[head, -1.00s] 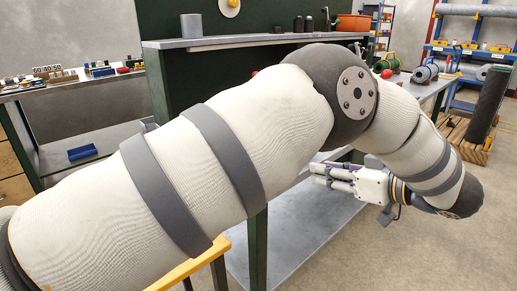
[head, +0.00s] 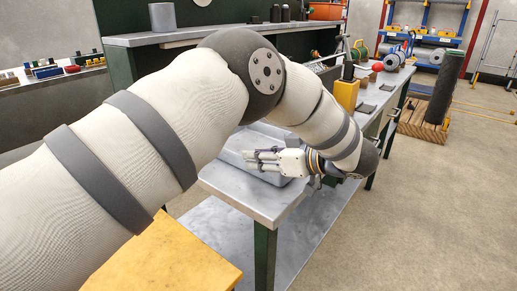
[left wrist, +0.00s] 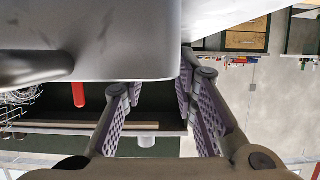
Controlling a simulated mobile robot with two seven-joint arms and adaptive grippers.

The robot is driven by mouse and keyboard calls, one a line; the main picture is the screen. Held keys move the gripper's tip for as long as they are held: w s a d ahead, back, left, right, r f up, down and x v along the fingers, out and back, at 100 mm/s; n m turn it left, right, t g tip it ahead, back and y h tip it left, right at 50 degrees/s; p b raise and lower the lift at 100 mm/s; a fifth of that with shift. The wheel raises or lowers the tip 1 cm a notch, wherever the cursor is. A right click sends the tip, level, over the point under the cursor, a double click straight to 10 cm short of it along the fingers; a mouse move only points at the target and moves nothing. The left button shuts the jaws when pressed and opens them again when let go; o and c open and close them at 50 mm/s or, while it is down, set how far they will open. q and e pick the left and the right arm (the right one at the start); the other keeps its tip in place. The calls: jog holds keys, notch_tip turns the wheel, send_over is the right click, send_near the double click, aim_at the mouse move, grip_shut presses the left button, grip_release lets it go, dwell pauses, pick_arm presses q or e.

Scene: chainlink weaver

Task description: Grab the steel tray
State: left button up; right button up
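The steel tray (head: 236,143) is a grey, shallow, rounded-edge piece on the metal workbench, partly hidden behind my left arm and gripper. My left gripper (head: 250,160) is at its near side in the head view, with its fingers pointing left. In the left wrist view, a large smooth grey surface, which looks like the tray (left wrist: 120,40), fills the upper left. My left gripper (left wrist: 160,88) shows there with its fingers spread apart. The tray's corner is close to the fingers; whether it lies between them is unclear. My right gripper is not in view.
The workbench (head: 262,200) has a free near corner. A yellow block (head: 346,95) and other items stand farther along it. A yellow-topped stool or table (head: 170,255) is in front. A dark roll (head: 445,88) stands on a wooden pallet at right.

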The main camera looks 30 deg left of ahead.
pick_arm(q)
jog(key=x, duration=0.4)
jog(key=shift+s+a+r+p, duration=0.3)
jog(key=shift+s+a+p, duration=0.05)
jog(key=shift+a, duration=0.05)
jog(key=shift+a+f, duration=0.15)
jog(key=shift+a, duration=0.05)
grip_shut()
